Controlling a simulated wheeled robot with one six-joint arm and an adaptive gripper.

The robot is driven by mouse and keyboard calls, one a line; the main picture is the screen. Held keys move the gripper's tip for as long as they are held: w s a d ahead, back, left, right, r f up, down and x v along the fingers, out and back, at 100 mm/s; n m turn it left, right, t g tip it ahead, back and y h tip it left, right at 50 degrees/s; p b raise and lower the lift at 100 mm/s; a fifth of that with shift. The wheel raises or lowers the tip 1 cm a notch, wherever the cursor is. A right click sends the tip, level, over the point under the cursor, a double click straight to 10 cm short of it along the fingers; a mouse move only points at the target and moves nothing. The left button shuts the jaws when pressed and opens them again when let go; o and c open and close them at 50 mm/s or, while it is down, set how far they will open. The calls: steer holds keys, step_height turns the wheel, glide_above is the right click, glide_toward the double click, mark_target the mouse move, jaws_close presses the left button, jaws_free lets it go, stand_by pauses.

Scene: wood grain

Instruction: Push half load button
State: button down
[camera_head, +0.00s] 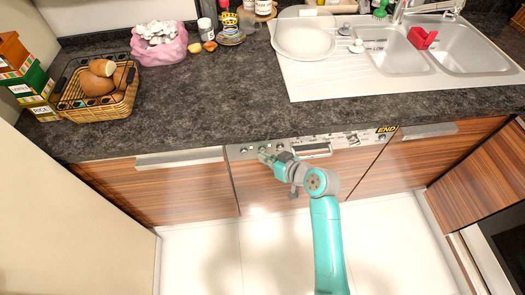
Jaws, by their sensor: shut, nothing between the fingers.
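The dishwasher's silver control panel (335,141) runs under the counter edge, with several small buttons at its left end (246,150) and a dark recessed handle near its middle. No button label is readable at this size, so I cannot tell which one is half load. My gripper (264,152) is shut and empty, at the left part of the panel among the buttons. It hides part of that button row. I cannot tell whether its tip touches a button.
The dark counter (200,100) overhangs just above the panel. Wood-grain cabinet fronts (150,190) flank the dishwasher, with a drawer handle (180,158) to the left. A bread basket (98,92) and a sink (455,50) are on top. The pale floor in front is clear.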

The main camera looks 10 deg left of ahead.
steer(key=shift+w+a, duration=0.15)
steer(key=shift+w, duration=0.3)
stand_by(0.6)
steer(key=shift+s, duration=0.1)
steer(key=shift+s+d, duration=0.3)
steer(key=shift+s, duration=0.5)
steer(key=s+d, duration=0.1)
steer(key=s, duration=0.4)
steer(key=shift+s+d, duration=0.3)
steer(key=shift+s, duration=0.1)
stand_by(0.4)
